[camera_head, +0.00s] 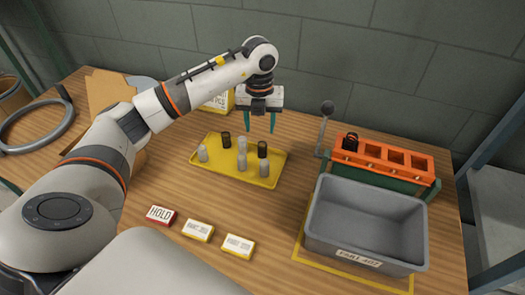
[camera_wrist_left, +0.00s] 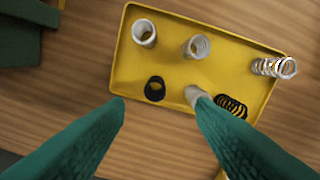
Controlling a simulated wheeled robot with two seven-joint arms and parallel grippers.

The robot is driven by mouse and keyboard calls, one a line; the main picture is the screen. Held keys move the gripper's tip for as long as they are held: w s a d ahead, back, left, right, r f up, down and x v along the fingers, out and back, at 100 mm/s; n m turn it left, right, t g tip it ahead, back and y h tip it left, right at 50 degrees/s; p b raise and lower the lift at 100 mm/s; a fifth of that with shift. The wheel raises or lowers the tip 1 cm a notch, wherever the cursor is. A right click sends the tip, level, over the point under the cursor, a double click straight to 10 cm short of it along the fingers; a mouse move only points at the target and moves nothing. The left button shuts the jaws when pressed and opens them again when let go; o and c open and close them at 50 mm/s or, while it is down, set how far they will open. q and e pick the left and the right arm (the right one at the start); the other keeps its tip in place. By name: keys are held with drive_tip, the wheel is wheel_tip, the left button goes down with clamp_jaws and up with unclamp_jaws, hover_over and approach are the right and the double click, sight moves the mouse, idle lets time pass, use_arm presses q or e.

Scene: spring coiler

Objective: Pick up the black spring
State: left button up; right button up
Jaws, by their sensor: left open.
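A yellow tray (camera_head: 225,173) on the wooden table holds several pale springs and two black springs. One black spring (camera_head: 226,140) stands near the tray's back left, the other black spring (camera_head: 262,149) near its right side. In the left wrist view, one dark spring (camera_wrist_left: 155,88) looks like a closed tube and the other (camera_wrist_left: 232,106) shows open coils beside my right-hand finger. My left gripper (camera_head: 260,124) is open and empty, pointing down above the tray's back edge. Its green fingers (camera_wrist_left: 160,105) are spread wide in the wrist view. My right gripper is out of sight.
A grey bin (camera_head: 365,215) stands at the right front. Behind it, an orange rack (camera_head: 390,160) holds a black piece (camera_head: 350,142). A lever (camera_head: 326,120) rises beside the rack. Label blocks (camera_head: 197,230) lie in front of the tray. A metal ring (camera_head: 40,130) is at far left.

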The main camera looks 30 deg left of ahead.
sight(262, 144)
use_arm(q)
wheel_tip(262, 144, down, 4)
drive_tip(key=shift+f+p, duration=0.1)
drive_tip(key=shift+p, duration=0.3)
drive_tip(key=shift+d+f, duration=0.1)
drive_tip(key=shift+f, duration=0.15)
drive_tip(key=f, duration=0.2)
drive_tip(key=f+p, duration=0.1)
drive_tip(key=shift+w+d+f+p, duration=0.15)
drive_tip(key=shift+d+f+p, duration=0.05)
drive_tip(key=shift+f+p, duration=0.15)
drive_tip(key=shift+f, duration=0.45)
